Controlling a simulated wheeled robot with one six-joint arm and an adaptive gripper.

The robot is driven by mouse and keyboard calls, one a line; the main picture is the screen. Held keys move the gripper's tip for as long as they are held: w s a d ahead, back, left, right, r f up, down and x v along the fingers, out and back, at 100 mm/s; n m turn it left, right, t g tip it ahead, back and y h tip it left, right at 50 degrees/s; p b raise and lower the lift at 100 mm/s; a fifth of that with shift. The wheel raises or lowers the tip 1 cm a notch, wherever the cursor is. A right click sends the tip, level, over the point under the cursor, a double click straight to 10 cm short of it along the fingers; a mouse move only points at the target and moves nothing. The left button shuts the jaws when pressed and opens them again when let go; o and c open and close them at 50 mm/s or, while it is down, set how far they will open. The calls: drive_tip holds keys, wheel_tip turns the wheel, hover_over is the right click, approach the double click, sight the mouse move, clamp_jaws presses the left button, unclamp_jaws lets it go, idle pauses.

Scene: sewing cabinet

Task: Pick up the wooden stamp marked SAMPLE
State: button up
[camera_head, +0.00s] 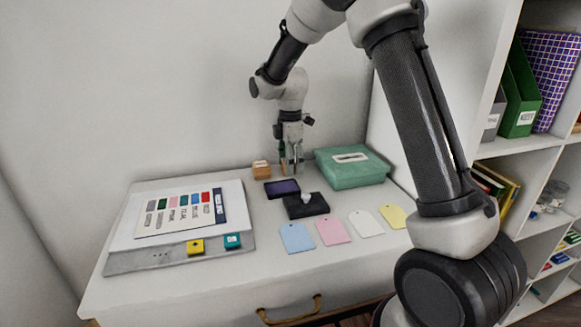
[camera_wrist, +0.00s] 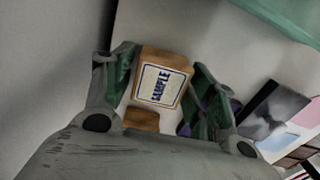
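In the wrist view, the wooden stamp marked SAMPLE (camera_wrist: 162,86) shows its white label with blue lettering and border. It lies between the two spread fingers of my gripper (camera_wrist: 163,66), which look open with small gaps beside the block. A second small piece of wood (camera_wrist: 141,119) shows below it, partly hidden by the gripper body; I cannot tell if it is part of the same stamp. In the head view, my gripper (camera_head: 291,168) points down at the back of the table. A wooden block (camera_head: 261,170) stands just left of it; its marking is unreadable.
A green box (camera_head: 352,170) stands right of my gripper. A dark ink pad (camera_head: 282,188) and a black holder (camera_head: 306,206) lie in front. Coloured tags (camera_head: 332,232) lie nearer the front edge. A sloped board with labels (camera_head: 181,210) fills the left. The wall is close behind.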

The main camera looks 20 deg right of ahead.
drive_tip(key=c, duration=0.6)
drive_tip(key=shift+r, duration=0.1)
